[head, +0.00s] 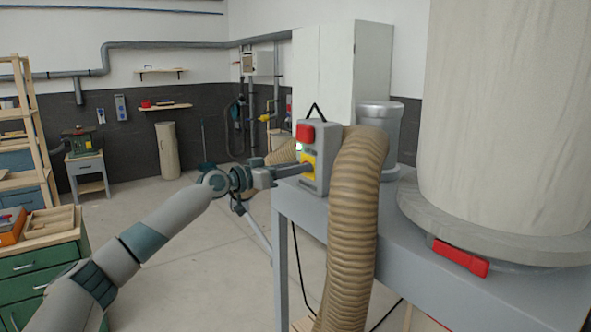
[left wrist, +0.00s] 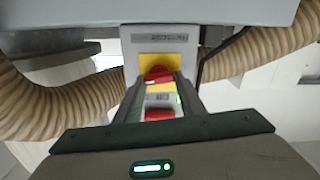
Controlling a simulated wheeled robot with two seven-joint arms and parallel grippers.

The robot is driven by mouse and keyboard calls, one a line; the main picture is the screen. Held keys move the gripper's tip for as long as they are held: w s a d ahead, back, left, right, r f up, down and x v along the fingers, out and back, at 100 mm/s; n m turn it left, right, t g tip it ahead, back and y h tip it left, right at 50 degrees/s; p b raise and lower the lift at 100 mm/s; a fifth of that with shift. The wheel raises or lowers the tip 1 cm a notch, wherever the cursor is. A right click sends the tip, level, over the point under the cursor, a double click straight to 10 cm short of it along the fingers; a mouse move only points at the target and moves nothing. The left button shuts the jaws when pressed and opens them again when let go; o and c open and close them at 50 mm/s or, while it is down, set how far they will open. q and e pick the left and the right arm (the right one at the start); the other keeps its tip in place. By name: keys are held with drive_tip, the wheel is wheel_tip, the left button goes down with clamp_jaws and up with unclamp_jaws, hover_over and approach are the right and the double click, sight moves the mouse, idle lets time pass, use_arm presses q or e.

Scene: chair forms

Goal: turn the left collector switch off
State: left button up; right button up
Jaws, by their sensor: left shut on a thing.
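In the left wrist view, the yellow plate (left wrist: 160,62) carries a red knob (left wrist: 158,74), and the red button (left wrist: 158,114) shows nearer the palm. My left gripper (head: 300,169) reaches in from the left, its fingertips at the yellow plate. Its fingers are shut on the red knob, which they partly hide. My right gripper is not in view.
A ribbed tan hose (head: 352,230) hangs close to the right of the switch box. A big pale filter bag (head: 500,110) with a red clamp lever (head: 461,260) stands on the grey bench (head: 425,245). A green drawer cabinet (head: 42,265) stands at left. Open floor lies between.

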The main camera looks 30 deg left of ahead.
use_arm(q)
drive_tip(key=n+p, duration=0.2)
drive_tip(key=n, duration=0.6)
drive_tip(key=n+p, duration=0.3)
drive_tip(key=n, duration=0.5)
drive_tip(key=shift+a+f, duration=0.15)
drive_tip(key=shift+a, duration=0.05)
drive_tip(key=shift+n, duration=0.3)
drive_tip(key=o, duration=1)
drive_tip(key=shift+f, duration=0.1)
drive_tip(key=shift+o, duration=0.2)
drive_tip(key=b+v, duration=0.9)
drive_tip(key=v, duration=0.8)
drive_tip(key=shift+a, duration=0.2)
